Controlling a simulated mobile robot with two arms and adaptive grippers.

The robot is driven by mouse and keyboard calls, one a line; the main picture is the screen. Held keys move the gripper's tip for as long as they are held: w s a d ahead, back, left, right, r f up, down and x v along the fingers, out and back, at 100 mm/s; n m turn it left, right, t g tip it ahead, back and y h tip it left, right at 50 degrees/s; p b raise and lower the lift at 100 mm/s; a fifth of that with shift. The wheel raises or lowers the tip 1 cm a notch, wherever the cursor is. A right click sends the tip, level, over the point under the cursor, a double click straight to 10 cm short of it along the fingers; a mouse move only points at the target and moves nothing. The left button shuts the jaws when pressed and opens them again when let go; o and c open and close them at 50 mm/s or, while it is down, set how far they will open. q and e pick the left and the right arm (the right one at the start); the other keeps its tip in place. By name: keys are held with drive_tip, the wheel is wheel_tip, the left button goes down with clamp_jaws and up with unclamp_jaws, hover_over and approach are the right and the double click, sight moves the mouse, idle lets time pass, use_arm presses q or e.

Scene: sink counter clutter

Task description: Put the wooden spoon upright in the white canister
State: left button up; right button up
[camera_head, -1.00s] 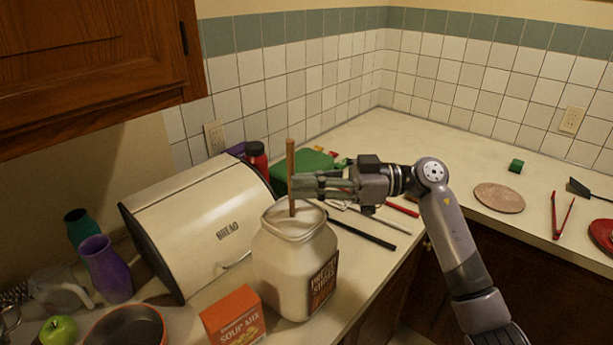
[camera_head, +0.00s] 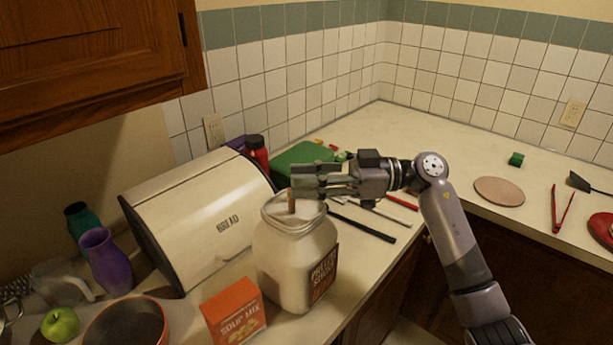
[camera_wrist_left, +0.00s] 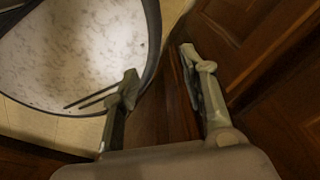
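The white canister (camera_head: 287,262), a wide jar with a dark label, stands upright on the counter near its front edge. A short brown upper piece of the wooden spoon (camera_head: 291,204) shows at the canister's mouth. The rest is hidden inside the canister, and the spoon looks near upright. My right gripper (camera_head: 300,180) is just above the canister's mouth, right at the spoon's top. Its fingers look spread, and no spoon rises above them. My left gripper (camera_wrist_left: 158,68) shows only in the left wrist view, open and empty.
A bread box (camera_head: 205,220) stands behind and left of the canister. A soup mix box (camera_head: 234,311) and an orange-rimmed pan (camera_head: 128,326) are at front left. Dark and red utensils (camera_head: 362,226) lie right of the canister. A speckled white round surface (camera_wrist_left: 70,55) lies beside my left gripper.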

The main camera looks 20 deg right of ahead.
drive_tip(key=s+d, duration=0.2)
drive_tip(key=d, duration=0.9)
drive_tip(key=shift+s+d, duration=0.2)
drive_tip(key=shift+d, duration=0.2)
idle(0.4)
